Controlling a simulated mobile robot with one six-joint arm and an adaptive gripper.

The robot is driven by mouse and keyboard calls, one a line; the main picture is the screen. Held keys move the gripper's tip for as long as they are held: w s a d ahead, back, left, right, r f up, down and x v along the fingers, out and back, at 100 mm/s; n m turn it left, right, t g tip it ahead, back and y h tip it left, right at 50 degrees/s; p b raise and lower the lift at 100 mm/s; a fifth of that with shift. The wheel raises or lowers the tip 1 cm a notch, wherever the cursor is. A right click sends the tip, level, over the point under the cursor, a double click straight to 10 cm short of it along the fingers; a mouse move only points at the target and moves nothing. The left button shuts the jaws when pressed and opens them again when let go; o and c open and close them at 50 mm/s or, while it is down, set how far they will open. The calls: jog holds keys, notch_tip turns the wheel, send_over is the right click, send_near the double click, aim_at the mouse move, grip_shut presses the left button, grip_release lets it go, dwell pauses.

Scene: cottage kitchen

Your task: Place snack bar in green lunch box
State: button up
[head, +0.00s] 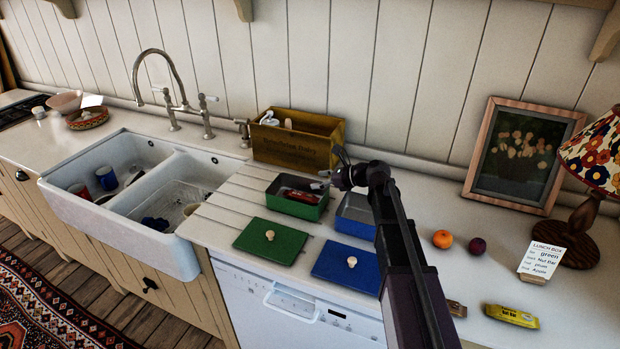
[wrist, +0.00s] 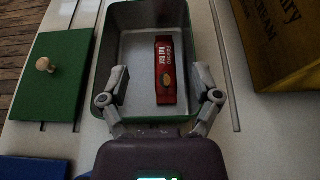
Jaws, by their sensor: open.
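The green lunch box (head: 272,204) stands uncovered on the counter, its grey inside showing in the wrist view (wrist: 134,100). A red-wrapped snack bar (head: 298,196) is inside it; in the wrist view the bar (wrist: 165,75) appears to lie on the box floor, right of the middle. My gripper (head: 335,178) is at the box's right end. In the wrist view its open, empty fingers (wrist: 160,80) stand apart on either side of the bar, not touching it. A yellow bar (head: 512,316) and a brownish bar (head: 456,309) lie at the front right.
The green lid (head: 270,242) and blue lid (head: 348,266) lie in front. The blue lunch box (head: 352,228) is close by, partly hidden by my arm. A wooden crate (head: 290,148) stands behind. An orange fruit (head: 442,239), plum (head: 478,245), note card (head: 540,259) and lamp are right.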

jog(key=p+v, duration=0.2)
jog(key=v, duration=0.5)
